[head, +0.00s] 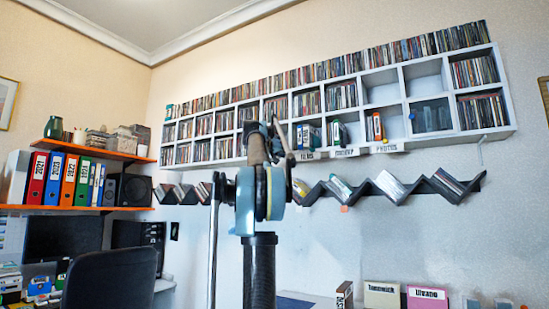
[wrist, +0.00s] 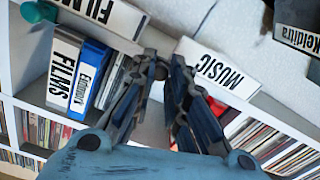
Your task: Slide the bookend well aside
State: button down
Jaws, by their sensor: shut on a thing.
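My gripper (wrist: 162,72) reaches into a compartment of the white wall shelf (head: 491,132). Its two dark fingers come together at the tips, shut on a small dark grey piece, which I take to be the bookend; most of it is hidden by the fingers. In the wrist view, a white case marked FILMS (wrist: 62,75) and a blue case (wrist: 90,75) lean just left of the fingers, with thin pale cases beside them. In the head view, my gripper (head: 277,133) is in front of the shelf's lower row, and I cannot make out the bookend there.
A MUSIC label (wrist: 217,68) and a FILMS label (wrist: 100,12) sit on the shelf's front edge. Packed discs (wrist: 275,140) fill a neighbouring compartment. A dark zigzag rack (head: 455,190) hangs below the shelf. An office chair (head: 110,278) stands at lower left.

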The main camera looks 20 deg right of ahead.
jog(key=shift+d, duration=0.1)
jog(key=c, duration=1.5)
grip_release()
jog(key=shift+c, duration=0.2)
jog(key=v, duration=1.2)
jog(key=shift+f, duration=0.1)
